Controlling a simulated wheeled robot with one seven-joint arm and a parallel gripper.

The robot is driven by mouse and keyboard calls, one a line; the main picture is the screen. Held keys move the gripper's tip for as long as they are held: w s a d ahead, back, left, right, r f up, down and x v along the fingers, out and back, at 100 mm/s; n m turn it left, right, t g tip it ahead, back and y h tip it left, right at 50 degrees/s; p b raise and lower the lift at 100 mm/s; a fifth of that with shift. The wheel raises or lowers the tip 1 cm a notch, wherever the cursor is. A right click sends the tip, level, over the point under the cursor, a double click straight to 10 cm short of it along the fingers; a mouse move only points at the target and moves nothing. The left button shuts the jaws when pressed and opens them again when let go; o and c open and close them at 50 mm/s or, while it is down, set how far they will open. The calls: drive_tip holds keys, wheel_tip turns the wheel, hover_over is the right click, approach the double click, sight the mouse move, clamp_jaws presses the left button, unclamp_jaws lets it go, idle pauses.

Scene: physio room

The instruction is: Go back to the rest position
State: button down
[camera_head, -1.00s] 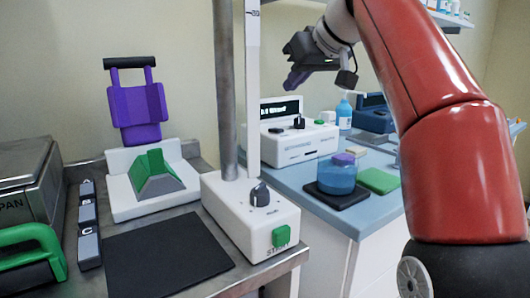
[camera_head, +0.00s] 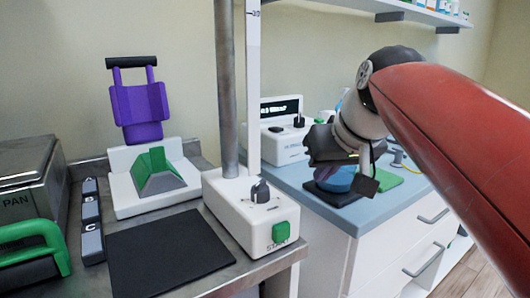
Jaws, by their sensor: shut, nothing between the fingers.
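My red arm reaches in from the right in the head view. My gripper (camera_head: 322,150) is at its end, a dark block above the blue counter. It hangs over the blue jar (camera_head: 338,181) and hides most of it. Its fingers are hard to make out at this angle, and nothing shows held in them.
The blue counter (camera_head: 293,176) stands right of the metal bench (camera_head: 272,262). The bench carries a white box with a green button (camera_head: 281,231), a black mat (camera_head: 165,250) and a purple-backed device (camera_head: 140,110). A metal post (camera_head: 226,90) rises between. A shelf (camera_head: 400,9) hangs above.

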drive_tip(key=s+d+f+m+h, duration=0.1)
drive_tip(key=s+d+f, duration=0.1)
drive_tip(key=s+f, duration=0.6)
drive_tip(key=s+d+f+m+g+h, duration=0.1)
drive_tip(key=s+d+f, duration=0.2)
drive_tip(key=s+f, duration=0.5)
wheel_tip(320, 180, down, 8)
drive_tip(key=shift+s+r+m+g, duration=0.15)
drive_tip(key=shift+r+m+g, duration=0.1)
drive_tip(key=shift+m+g, duration=0.05)
